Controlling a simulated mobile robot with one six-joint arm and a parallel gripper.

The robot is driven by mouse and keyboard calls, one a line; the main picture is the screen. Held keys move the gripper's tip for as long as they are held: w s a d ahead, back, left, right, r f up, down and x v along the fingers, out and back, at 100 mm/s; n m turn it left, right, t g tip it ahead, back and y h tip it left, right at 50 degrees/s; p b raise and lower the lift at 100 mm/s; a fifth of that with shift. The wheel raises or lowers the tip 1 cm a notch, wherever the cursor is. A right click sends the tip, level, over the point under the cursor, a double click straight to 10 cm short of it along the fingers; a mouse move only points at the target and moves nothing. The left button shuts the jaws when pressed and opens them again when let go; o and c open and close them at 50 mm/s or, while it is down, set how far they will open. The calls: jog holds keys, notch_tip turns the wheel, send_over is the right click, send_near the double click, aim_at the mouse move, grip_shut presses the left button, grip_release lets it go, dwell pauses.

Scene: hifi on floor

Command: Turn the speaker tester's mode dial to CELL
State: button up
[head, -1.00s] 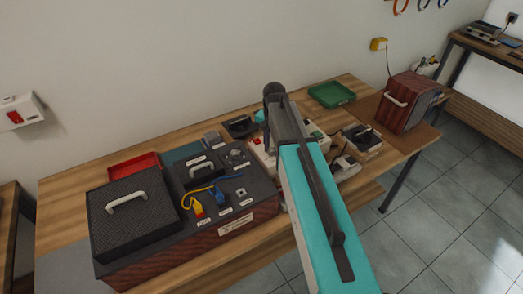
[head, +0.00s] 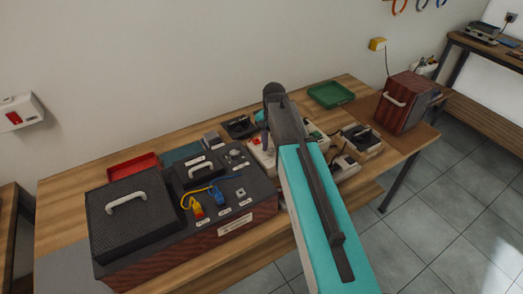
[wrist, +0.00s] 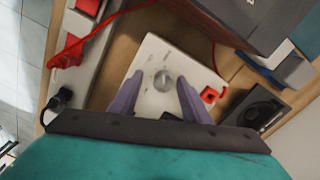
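A white box, which looks like the speaker tester (wrist: 165,52), lies below my gripper in the wrist view. A round silver-grey knob (wrist: 165,81), likely its mode dial, sits on its top face. My gripper (wrist: 160,76) is open. Its two purple fingers stand apart, one on each side of the knob in the picture, with gaps showing; I cannot tell their height above it. A red part (wrist: 209,95) sits at the box's right edge. The dial's markings are not readable. In the head view my arm hides the dial and most of the gripper.
A dark case with a handle (head: 127,208) and a panel with yellow and blue plugs (head: 218,192) stand left on the wooden bench. Red (head: 133,166) and green (head: 331,95) trays lie behind. A red-brown cabinet (head: 404,103) stands right. A red cable (wrist: 98,33) runs near the gripper.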

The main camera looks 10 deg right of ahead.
aim_at(272, 151)
jog(key=shift+w+r, duration=0.15)
jog(key=shift+r, duration=0.05)
jog(key=shift+r, duration=0.2)
notch_tip(272, 151, up, 13)
jog(key=b, duration=0.3)
dwell(0.6)
dwell(0.4)
